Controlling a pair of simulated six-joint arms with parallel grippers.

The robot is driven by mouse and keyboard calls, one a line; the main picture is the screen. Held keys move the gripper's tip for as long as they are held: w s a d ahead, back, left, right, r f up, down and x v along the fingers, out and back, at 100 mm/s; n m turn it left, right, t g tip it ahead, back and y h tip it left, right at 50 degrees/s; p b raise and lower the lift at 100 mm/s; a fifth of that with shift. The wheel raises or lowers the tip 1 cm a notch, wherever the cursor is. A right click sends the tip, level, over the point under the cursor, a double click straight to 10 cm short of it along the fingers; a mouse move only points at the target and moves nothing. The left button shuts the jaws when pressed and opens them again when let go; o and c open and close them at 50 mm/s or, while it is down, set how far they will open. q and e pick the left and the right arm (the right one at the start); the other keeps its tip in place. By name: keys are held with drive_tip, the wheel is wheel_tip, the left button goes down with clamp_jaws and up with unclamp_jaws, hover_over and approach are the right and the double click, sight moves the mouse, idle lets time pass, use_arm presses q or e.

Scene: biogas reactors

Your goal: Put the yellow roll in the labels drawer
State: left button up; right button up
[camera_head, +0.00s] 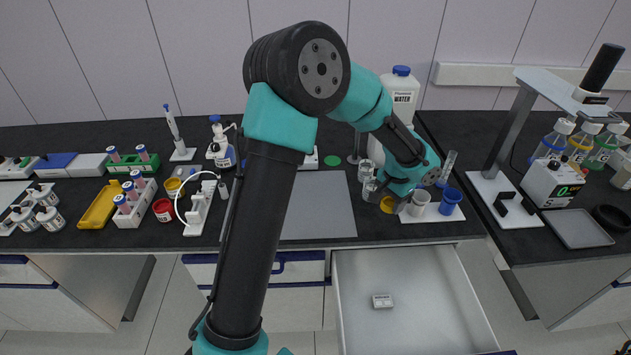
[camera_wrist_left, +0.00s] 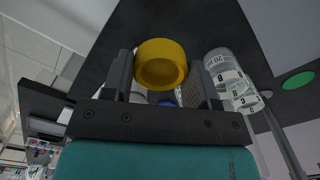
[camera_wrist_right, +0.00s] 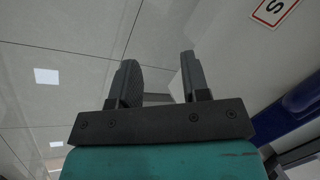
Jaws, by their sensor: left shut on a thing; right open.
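The yellow roll (camera_wrist_left: 160,63) is held between the two fingers of my left gripper (camera_wrist_left: 165,80), which is shut on it. In the head view the roll (camera_head: 387,205) shows low by the left gripper (camera_head: 393,200), above the counter's front edge, beside the white cup. An open drawer (camera_head: 415,265) below the counter has a small white block (camera_head: 382,300) with dark print inside, too small to read. My right gripper (camera_wrist_right: 158,80) is open and empty in its wrist view, near a pale panel with a red-framed label (camera_wrist_right: 275,10) ending in S.
Clear glass vessels (camera_head: 367,176), a white cup (camera_head: 418,203) and a blue cup (camera_head: 450,200) stand close to my left gripper. A tall white water bottle (camera_head: 400,90) is behind. Most of the drawer floor is bare. A grey mat (camera_head: 325,210) lies left of the vessels.

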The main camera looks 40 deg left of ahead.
use_arm(q)
drive_tip(key=shift+n, duration=0.7)
drive_tip(key=s+a, duration=0.3)
drive_tip(key=a, duration=0.1)
drive_tip(key=s+a, duration=0.4)
drive_tip(key=s+a+f, duration=0.1)
drive_tip(key=s+a, duration=0.3)
drive_tip(key=shift+f, duration=0.1)
drive_tip(key=shift+n, duration=0.6)
drive_tip(key=s+a, duration=0.1)
drive_tip(key=s, duration=0.2)
drive_tip(key=s+a, duration=0.2)
drive_tip(key=s, duration=0.2)
drive_tip(key=s+a+f, duration=0.1)
drive_tip(key=s+a, duration=0.1)
drive_tip(key=s, duration=0.2)
drive_tip(key=shift+s, duration=0.1)
drive_tip(key=w+a, duration=0.3)
drive_tip(key=w+a+f, duration=0.1)
drive_tip(key=w+a, duration=0.6)
drive_tip(key=a, duration=0.1)
drive_tip(key=shift+w+f, duration=0.2)
drive_tip(key=shift+w+a, duration=0.25)
drive_tip(key=shift+a, duration=0.05)
drive_tip(key=shift+f, duration=1.8)
drive_tip(key=shift+f, duration=0.1)
